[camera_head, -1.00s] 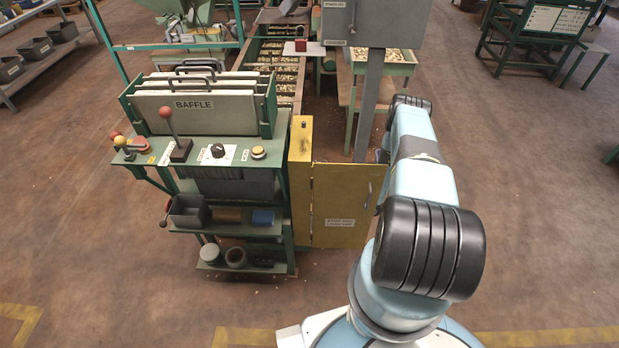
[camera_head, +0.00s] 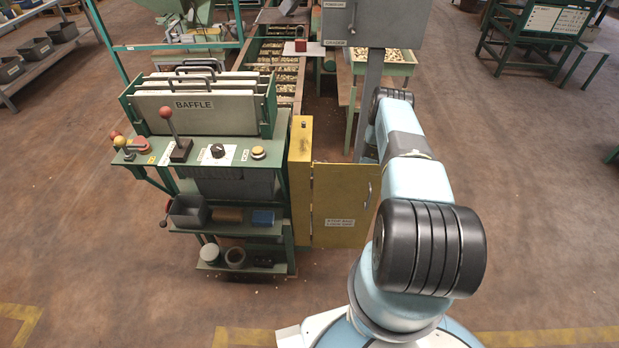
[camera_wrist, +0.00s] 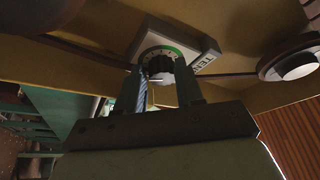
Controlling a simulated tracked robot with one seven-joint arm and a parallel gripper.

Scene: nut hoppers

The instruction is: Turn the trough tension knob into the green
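The tension knob (camera_wrist: 158,65) is a dark round knob on a pale plate (camera_wrist: 203,52) with a partly readable "TEN" label. A dial with a green arc surrounds it in the wrist view. My gripper (camera_wrist: 160,75) has its two fingers apart, one on each side of the knob in that view. I cannot tell whether they touch it, and the knob's pointer is not clear. In the head view my arm reaches away past the grey post, and its gripper end is hidden.
In the head view, a baffle console (camera_head: 185,150) with a lever and another dark knob (camera_head: 217,151) stands left, beside a yellow cabinet (camera_head: 340,205). A grey post (camera_head: 368,100) stands near my arm.

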